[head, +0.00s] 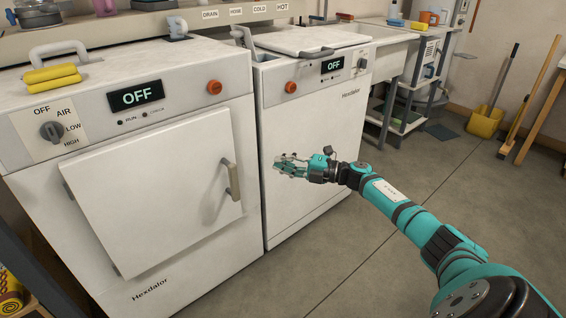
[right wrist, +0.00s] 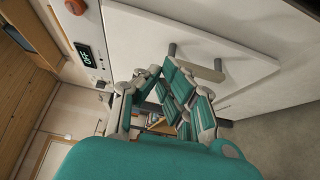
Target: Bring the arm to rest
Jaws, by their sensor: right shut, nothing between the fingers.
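My right arm (head: 405,212) comes in from the lower right of the head view. Its gripper (head: 282,166) hangs in the air in front of the right machine's white front, and I cannot tell the exact gap. In the right wrist view the gripper's fingers (right wrist: 172,98) are brought together with nothing held. The left machine's door handle (head: 232,180) is to the left of the gripper in the head view, apart from it. My left gripper is in neither view.
The left machine (head: 200,270) has a closed door and an OFF display (head: 136,96). The right machine (head: 305,205) also reads OFF. Yellow sponges (head: 52,77) lie on the left machine. The floor (head: 440,220) to the right is open. A yellow dustpan (head: 484,122) stands by the wall.

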